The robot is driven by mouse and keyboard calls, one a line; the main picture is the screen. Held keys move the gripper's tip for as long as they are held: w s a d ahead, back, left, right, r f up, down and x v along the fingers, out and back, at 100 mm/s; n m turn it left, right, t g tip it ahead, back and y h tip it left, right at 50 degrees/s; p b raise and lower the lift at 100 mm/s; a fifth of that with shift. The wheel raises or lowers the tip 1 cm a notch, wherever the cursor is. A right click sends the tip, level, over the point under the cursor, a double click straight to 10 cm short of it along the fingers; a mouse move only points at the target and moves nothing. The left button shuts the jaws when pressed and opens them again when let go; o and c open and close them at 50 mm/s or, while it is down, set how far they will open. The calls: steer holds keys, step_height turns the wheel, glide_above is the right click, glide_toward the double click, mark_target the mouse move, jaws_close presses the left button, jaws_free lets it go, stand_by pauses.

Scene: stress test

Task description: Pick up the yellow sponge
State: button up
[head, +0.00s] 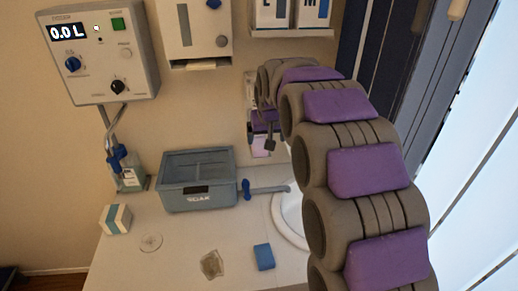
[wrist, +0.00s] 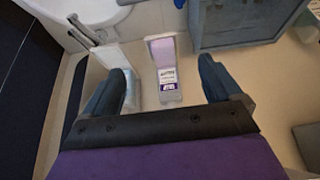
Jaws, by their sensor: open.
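I see no yellow sponge in either view. A blue sponge-like block (head: 263,257) lies on the counter at the front in the head view. A white block with a blue-green band (head: 115,218) sits at the counter's left. My gripper (wrist: 162,67) is open in the wrist view, its two dark fingers wide apart. A white and purple labelled container (wrist: 166,76) shows between the fingers, and I cannot tell its distance from them. In the head view my arm's segments hide much of the right side, and the gripper's end is small and unclear there.
A grey tub (head: 197,199) marked SOAK stands near the wall; it also shows in the wrist view (wrist: 240,38). A white basin (head: 288,226) is partly behind my arm. A control box (head: 98,85) and a dispenser (head: 185,40) hang on the wall.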

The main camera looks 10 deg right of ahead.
steer(key=w+t, duration=0.1)
steer(key=w, duration=0.6)
steer(key=b, duration=0.2)
glide_above(259, 145)
steer(key=s, duration=0.3)
steer(key=f, duration=1)
steer(key=shift+w+a, duration=0.1)
steer(key=shift+a, duration=0.2)
steer(key=x, duration=0.1)
steer(key=b+x, duration=0.1)
steer(key=x, duration=0.2)
steer(key=shift+d+f, duration=0.4)
steer(key=shift+w+f, duration=0.2)
steer(key=shift+f, duration=0.15)
steer(key=shift+r, duration=0.1)
steer(key=c, duration=1.1)
steer(key=shift+c, duration=0.2)
